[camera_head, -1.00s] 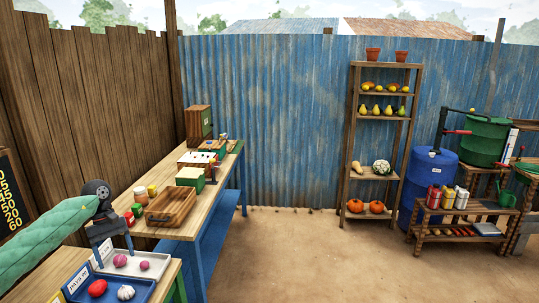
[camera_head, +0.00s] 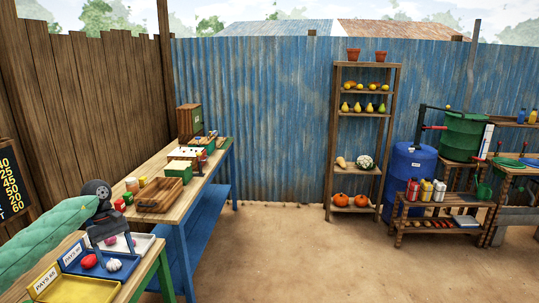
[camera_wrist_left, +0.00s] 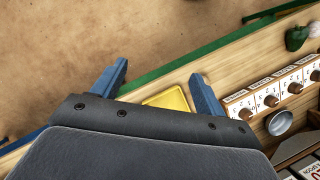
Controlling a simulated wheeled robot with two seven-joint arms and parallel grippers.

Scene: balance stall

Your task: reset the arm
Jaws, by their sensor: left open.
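My left gripper (camera_head: 112,238) is at the lower left of the head view, at the end of my green-sleeved arm. Its two fingers point down and stand apart with nothing between them. It is in front of a pale tray (camera_head: 148,241) with pink-purple bulbs, partly hidden by the fingers. In the wrist view the open left gripper (camera_wrist_left: 158,84) shows both fingers, with part of a yellow tray (camera_wrist_left: 168,101) beyond them. I cannot tell whether the fingers touch anything. My right gripper is in neither view.
A blue tray (camera_head: 103,270) holds a red item and a white bulb, beside a yellow tray (camera_head: 86,291). A wooden tray (camera_head: 166,196) lies on the long table. A shelf (camera_head: 329,165) stands by the blue fence. Bare ground (camera_head: 280,250) is open at centre. The wrist view shows a metal bowl (camera_wrist_left: 279,122).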

